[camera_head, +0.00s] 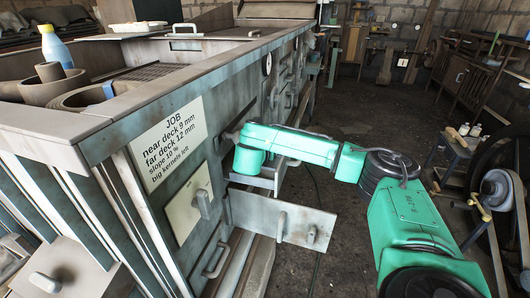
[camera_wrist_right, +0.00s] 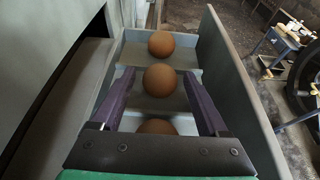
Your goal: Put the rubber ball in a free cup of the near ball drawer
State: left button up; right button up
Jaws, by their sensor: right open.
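In the right wrist view an open drawer (camera_wrist_right: 236,88) with pale grey walls and cross dividers holds three brown balls in a row. The far ball (camera_wrist_right: 161,44), the middle ball (camera_wrist_right: 159,79) and the near ball (camera_wrist_right: 157,126) each sit in a separate section. I cannot tell which is the rubber ball. My right gripper (camera_wrist_right: 158,75) is open, its two dark purple fingers on either side of the middle ball. Contact is not clear. The gripper's crossbar partly hides the near ball. In the head view my right gripper is hidden, and my left gripper is out of view.
In the head view the grey machine (camera_head: 232,75) fills the left, with a job label (camera_head: 168,143) on its side. A flat panel with handles (camera_head: 262,215) juts out below my right arm. Open floor (camera_head: 350,110) lies to the right.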

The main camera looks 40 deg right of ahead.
aim_at(252, 177)
jog(key=v, duration=0.2)
jog(key=b+v, duration=0.1)
jog(key=v, duration=0.2)
jog(key=shift+s+a+f+b, duration=0.2)
jog(key=shift+a+b, duration=0.1)
jog(key=shift+a, duration=0.15)
jog(key=s+a+b, duration=0.2)
jog(key=a, duration=0.1)
jog(key=shift+s+a, duration=0.15)
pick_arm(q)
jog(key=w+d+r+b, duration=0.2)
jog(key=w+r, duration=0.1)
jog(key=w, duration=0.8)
pick_arm(e)
jog(key=s+a, duration=0.1)
jog(key=a, duration=0.1)
jog(key=s+a, duration=0.1)
jog(key=a, duration=0.1)
jog(key=shift+s+r, duration=0.15)
jog(key=shift+s, duration=0.25)
jog(key=p+v, duration=0.2)
jog(key=p, duration=0.4)
jog(key=shift+s+p, duration=0.1)
jog(key=shift+p, duration=0.3)
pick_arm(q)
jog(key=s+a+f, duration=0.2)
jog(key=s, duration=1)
pick_arm(e)
jog(key=shift+a+f, duration=0.1)
jog(key=shift+f, duration=0.2)
